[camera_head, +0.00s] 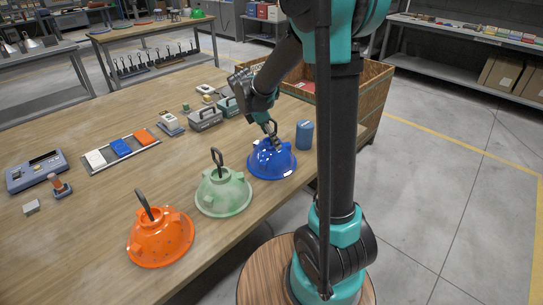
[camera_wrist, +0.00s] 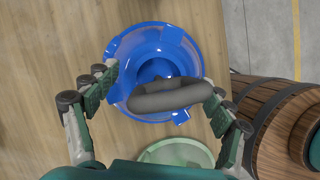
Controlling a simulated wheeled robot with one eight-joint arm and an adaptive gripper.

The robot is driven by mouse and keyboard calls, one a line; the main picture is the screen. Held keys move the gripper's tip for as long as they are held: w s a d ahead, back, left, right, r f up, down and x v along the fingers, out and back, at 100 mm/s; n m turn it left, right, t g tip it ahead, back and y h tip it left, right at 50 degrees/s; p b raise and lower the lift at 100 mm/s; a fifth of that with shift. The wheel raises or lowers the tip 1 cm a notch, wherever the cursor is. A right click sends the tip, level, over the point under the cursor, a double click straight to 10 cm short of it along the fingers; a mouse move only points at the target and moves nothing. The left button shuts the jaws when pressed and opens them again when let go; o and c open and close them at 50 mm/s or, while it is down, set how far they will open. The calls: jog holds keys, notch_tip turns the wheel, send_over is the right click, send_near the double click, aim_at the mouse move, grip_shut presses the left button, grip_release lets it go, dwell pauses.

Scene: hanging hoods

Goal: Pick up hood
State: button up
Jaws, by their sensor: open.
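A blue hood (camera_head: 272,160) with a dark loop handle stands on the wooden table near its right edge. It also shows in the wrist view (camera_wrist: 152,50), with its grey handle (camera_wrist: 170,96) between my fingers. My gripper (camera_head: 270,135) is open above the blue hood, one finger on each side of the handle. The right finger is close to the handle's end; I cannot tell if it touches. A pale green hood (camera_head: 223,192) stands nearer on the table, and an orange hood (camera_head: 160,238) nearer still. Both have dark loop handles.
A blue can (camera_head: 304,135) stands close to the right of the blue hood. Grey toolboxes (camera_head: 205,118) lie behind. A tray of coloured blocks (camera_head: 121,148) and a blue device (camera_head: 37,171) are at the left. A wooden crate (camera_head: 372,98) stands beyond the table.

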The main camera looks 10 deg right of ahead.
jog(key=shift+d+f, duration=0.1)
jog(key=shift+f, duration=0.15)
jog(key=shift+c, duration=0.5)
grip_shut()
jog(key=shift+r, duration=0.15)
